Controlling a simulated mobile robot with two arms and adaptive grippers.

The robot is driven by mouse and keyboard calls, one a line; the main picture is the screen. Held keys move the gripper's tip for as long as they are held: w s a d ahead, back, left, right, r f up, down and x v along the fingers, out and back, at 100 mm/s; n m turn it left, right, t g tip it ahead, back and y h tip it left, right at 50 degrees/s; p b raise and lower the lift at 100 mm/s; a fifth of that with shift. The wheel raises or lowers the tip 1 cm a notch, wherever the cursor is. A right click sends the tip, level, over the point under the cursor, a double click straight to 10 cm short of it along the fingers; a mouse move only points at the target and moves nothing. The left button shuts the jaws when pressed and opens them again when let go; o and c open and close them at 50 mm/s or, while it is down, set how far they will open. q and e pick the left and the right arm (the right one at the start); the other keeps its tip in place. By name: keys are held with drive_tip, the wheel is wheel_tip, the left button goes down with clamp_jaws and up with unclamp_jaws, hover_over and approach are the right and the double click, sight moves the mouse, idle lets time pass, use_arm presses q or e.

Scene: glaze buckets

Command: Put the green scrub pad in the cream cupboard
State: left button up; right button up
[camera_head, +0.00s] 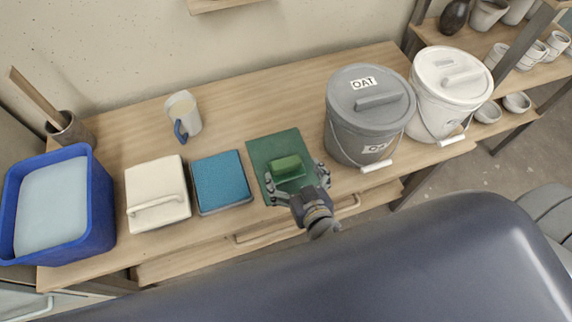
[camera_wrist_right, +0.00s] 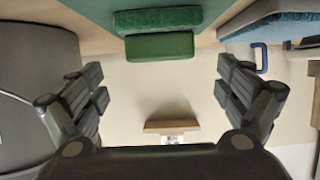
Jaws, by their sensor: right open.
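The green scrub pad (camera_head: 287,168) lies on a flat dark green mat (camera_head: 262,147) on the wooden table. It also shows in the right wrist view (camera_wrist_right: 160,45), beyond the fingers. My right gripper (camera_head: 297,181) is open at the near side of the pad, with a fingertip toward each end; the wrist view shows empty space between its fingers (camera_wrist_right: 163,82). I cannot clearly identify the cream cupboard; a pale front with a handle (camera_head: 28,307) shows only partly at the lower left. My left gripper is not in view.
A grey OAT bucket (camera_head: 350,135) stands close right of the mat, with a white bucket (camera_head: 440,108) beyond. To the left are a blue pad (camera_head: 221,180), a cream box with a handle (camera_head: 155,180), a blue tub (camera_head: 97,215) and a mug (camera_head: 184,112).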

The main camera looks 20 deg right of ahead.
sight(286, 162)
drive_tip(key=shift+x, duration=3.1)
drive_tip(key=shift+s+f, duration=0.1)
drive_tip(key=shift+f, duration=0.05)
drive_tip(key=c, duration=1.3)
drive_tip(key=shift+o, duration=0.2)
